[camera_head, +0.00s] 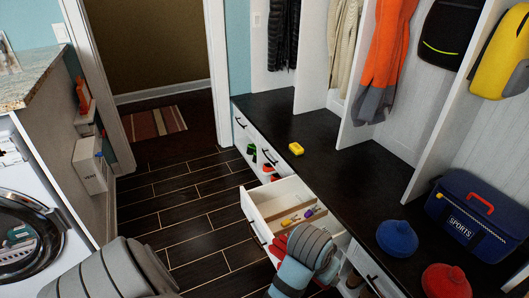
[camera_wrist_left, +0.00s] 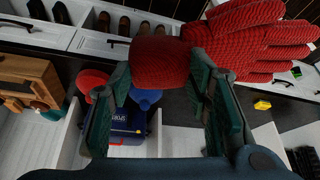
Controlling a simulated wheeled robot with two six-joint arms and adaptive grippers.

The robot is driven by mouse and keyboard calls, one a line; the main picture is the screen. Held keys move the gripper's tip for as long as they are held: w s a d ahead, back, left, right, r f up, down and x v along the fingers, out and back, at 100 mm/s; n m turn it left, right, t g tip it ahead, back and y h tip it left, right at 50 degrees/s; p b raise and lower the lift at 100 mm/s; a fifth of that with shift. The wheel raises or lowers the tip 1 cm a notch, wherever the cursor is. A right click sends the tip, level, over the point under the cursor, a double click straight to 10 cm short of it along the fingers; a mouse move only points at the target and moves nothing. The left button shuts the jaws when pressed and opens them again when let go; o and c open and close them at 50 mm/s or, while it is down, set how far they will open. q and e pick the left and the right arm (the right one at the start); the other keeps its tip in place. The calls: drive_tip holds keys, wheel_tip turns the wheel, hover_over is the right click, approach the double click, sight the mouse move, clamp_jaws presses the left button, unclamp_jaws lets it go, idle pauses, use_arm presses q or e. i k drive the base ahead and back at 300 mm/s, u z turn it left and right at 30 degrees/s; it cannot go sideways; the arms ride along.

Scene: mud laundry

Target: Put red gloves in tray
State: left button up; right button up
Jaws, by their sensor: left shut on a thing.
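The red gloves, knitted, fill the upper middle of the left wrist view (camera_wrist_left: 240,45), fingers to the right and the cuff end between my fingers. My left gripper (camera_wrist_left: 158,78), with dark green fingers, is shut on them. In the head view, a red part of the gloves (camera_head: 279,244) shows beside my grey arm links, in front of the open drawer; the gripper itself is mostly hidden there. I cannot pick out a tray for certain. A white drawer (camera_head: 253,210) stands open, with a wooden divider and small coloured items inside. My right gripper is not in view.
The dark bench (camera_head: 330,150) carries a yellow block (camera_head: 296,148), a blue cap (camera_head: 397,238), a red cap (camera_head: 445,281) and a blue sports bag (camera_head: 475,215). A wooden box (camera_wrist_left: 32,72) shows in the wrist view. The tiled floor left of the drawers is clear.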

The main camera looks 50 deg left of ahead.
sight(281, 207)
drive_tip(key=k, duration=0.3)
drive_tip(key=u, duration=2.3)
drive_tip(key=i, duration=4.55)
drive_tip(key=z, duration=5.2)
drive_tip(key=i, duration=0.5)
drive_tip(key=z, duration=0.1)
